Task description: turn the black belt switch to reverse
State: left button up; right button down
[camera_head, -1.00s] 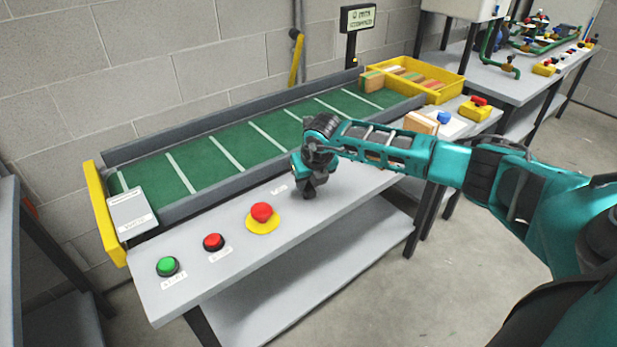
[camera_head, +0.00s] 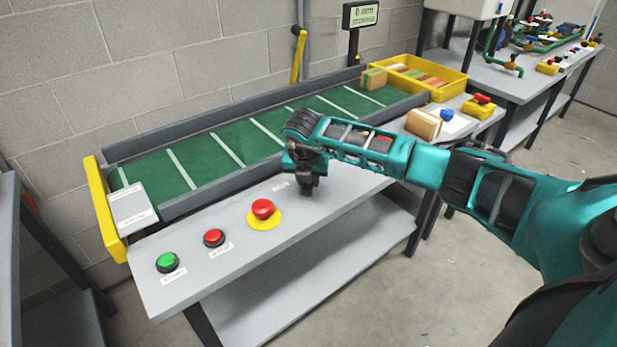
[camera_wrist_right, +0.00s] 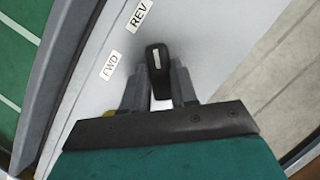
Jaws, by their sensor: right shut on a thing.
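The black belt switch (camera_wrist_right: 155,58) is a small knob with a white line, on the grey bench ledge in the right wrist view. Its line points up in that picture, nearer the direction of the REV label (camera_wrist_right: 138,15) than of the FWD label (camera_wrist_right: 110,66). My right gripper (camera_wrist_right: 158,82) is shut on the knob, one finger on each side. In the head view my right gripper (camera_head: 306,190) points down at the ledge, and the wrist hides the switch. My left gripper is in neither view.
The green belt (camera_head: 238,150) runs behind the ledge. A red mushroom button (camera_head: 262,208) on a yellow base, a red button (camera_head: 214,237) and a green button (camera_head: 167,262) lie left of the gripper.

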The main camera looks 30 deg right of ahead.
dwell(0.3)
jog(key=c, duration=0.9)
grip_release()
jog(key=shift+r, duration=0.15)
jog(key=v, duration=1.2)
jog(key=shift+s+r, duration=0.1)
jog(key=shift+r, duration=0.2)
